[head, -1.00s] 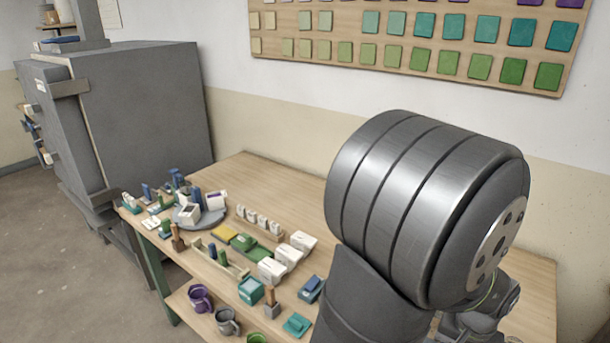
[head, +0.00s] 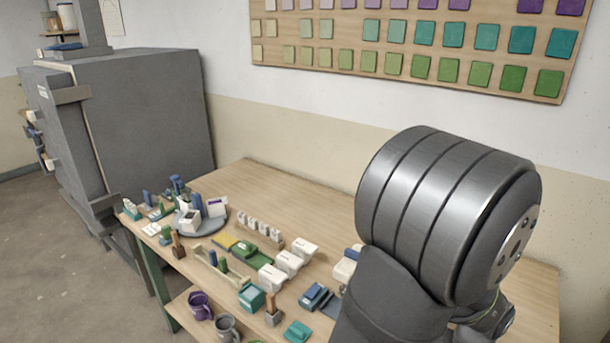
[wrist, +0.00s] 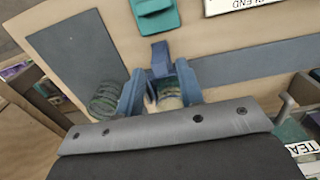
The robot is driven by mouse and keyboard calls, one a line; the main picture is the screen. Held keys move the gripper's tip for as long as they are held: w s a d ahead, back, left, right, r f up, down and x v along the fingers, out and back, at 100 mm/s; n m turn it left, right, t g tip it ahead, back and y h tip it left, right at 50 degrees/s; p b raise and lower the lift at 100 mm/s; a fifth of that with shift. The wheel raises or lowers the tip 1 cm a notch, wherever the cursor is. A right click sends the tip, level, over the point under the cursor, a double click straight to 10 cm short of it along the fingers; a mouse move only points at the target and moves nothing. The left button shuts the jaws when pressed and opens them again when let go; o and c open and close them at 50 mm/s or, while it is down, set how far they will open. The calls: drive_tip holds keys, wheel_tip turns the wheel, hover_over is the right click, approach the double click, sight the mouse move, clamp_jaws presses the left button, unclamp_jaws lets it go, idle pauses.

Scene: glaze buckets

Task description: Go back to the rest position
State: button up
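A pale, greenish-rimmed round thing shows between the fingers, close to the right one; nothing is clearly held. A ribbed greenish round thing (wrist: 106,94) shows just left of the left finger. In the head view my large grey arm links fill the right side, and they hide my gripper.
The wooden table (head: 300,195) holds white boxes (head: 288,262), a round grey tray (head: 204,229), a teal box (head: 252,297) and small blocks. Mugs (head: 200,305) stand on a lower shelf. A grey cabinet (head: 150,115) stands left. The table's back strip is clear.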

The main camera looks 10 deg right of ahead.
wheel_tip(320, 180, down, 2)
drive_tip(key=shift+f, duration=0.1)
drive_tip(key=shift+w+a+r, duration=0.2)
drive_tip(key=shift+w+a, duration=0.2)
drive_tip(key=shift+w, duration=0.05)
